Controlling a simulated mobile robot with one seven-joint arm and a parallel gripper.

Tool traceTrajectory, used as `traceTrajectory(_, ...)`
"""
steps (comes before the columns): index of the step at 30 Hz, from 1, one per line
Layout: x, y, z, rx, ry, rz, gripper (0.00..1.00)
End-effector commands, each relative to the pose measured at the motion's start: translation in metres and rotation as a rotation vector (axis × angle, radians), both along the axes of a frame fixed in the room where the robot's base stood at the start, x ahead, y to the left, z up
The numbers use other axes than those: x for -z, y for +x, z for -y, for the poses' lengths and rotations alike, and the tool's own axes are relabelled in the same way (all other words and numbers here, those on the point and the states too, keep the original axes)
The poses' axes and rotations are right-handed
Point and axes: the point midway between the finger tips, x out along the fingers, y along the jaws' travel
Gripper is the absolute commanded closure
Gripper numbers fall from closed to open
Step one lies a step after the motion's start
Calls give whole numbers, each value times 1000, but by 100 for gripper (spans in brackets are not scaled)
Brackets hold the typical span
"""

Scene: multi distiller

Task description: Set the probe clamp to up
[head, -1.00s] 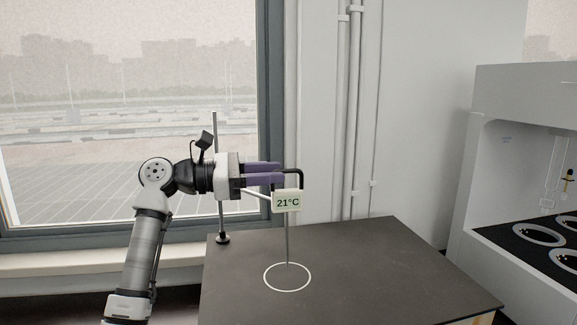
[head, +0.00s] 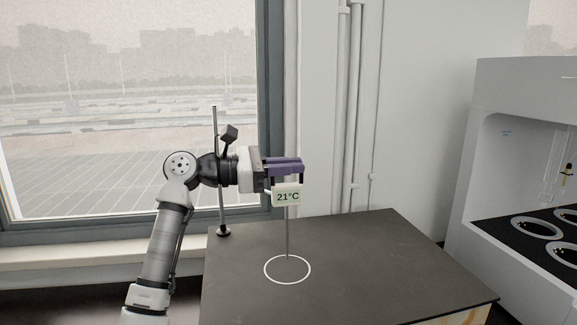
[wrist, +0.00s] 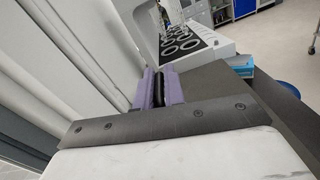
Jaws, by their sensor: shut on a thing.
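The probe has a pale display reading 21°C (head: 287,197) and a thin upright stem (head: 288,238) reaching down to just above the table. A black clamp part (head: 301,180) shows above and beside the display. My gripper (head: 300,164), with purple fingers, is shut on this black part at the top of the probe. In the wrist view, the black clamp part (wrist: 157,90) is squeezed between the two purple fingers (wrist: 161,82). My gripper hides much of the clamp arm and its joint to the metal stand rod (head: 214,122).
A white ring (head: 265,270) lies on the dark tabletop (head: 380,265), around the spot under the stem. The rod's round black base (head: 223,231) is at the table's back left. A white fume cupboard (head: 520,90) stands at the right. The front of the tabletop is clear.

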Motion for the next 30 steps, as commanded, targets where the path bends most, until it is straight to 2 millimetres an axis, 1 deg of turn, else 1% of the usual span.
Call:
traceTrajectory(5,-1,0,0,-2,-2,1,100)
traceTrajectory(8,-12,1,-1,-3,-1,2,100)
traceTrajectory(11,-36,1,0,-4,0,3,100)
traceTrajectory(15,-81,1,0,-4,-1,4,100)
traceTrajectory(18,-108,1,0,-4,-1,3,100)
traceTrajectory(21,-125,1,-1,-5,-3,2,100)
traceTrajectory(24,-134,1,-1,-5,-3,3,100)
traceTrajectory(30,-137,1,-1,-5,-6,3,100)
